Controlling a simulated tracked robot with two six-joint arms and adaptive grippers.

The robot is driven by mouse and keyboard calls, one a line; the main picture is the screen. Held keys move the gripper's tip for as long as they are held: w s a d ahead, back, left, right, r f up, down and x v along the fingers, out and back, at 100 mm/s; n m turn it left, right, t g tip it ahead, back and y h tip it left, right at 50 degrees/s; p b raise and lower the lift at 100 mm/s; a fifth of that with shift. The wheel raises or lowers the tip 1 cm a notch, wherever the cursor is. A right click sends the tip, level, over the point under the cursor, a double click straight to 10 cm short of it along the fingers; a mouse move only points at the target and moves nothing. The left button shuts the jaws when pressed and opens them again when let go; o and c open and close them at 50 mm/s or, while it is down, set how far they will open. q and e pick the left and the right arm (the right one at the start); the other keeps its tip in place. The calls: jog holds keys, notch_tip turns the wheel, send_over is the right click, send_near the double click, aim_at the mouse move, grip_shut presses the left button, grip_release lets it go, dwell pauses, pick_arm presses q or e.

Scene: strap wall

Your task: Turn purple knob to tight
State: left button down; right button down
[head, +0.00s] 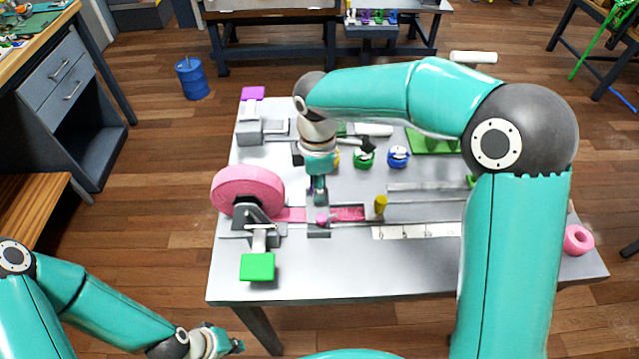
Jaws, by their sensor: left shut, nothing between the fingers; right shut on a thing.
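My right gripper (318,197) reaches down over the left-middle part of the grey table (340,286). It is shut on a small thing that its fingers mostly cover. A sliver of purple shows at the fingers, which fits the purple knob; its marking and setting are hidden. A small pink knob (322,219) sits just below the fingertips on the pink strap track. My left gripper (232,346) is shut and empty, low in front of the table's left front corner and well away from the knobs.
A pink strap roll (248,190) stands at the left, with a green pad (257,267) before it. A yellow post (380,204), a green knob (364,158) and a blue knob (398,157) lie right of my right gripper. A pink ring (578,240) is at the right edge.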

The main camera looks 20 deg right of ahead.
jog(key=m, duration=0.5)
jog(key=shift+a+f+m+b, duration=0.1)
jog(key=shift+m+b, duration=0.2)
jog(key=shift+b, duration=0.05)
jog(key=shift+m+b, duration=0.3)
jog(key=shift+m, duration=2)
jog(key=c, duration=0.8)
grip_release()
notch_tip(320, 180, up, 12)
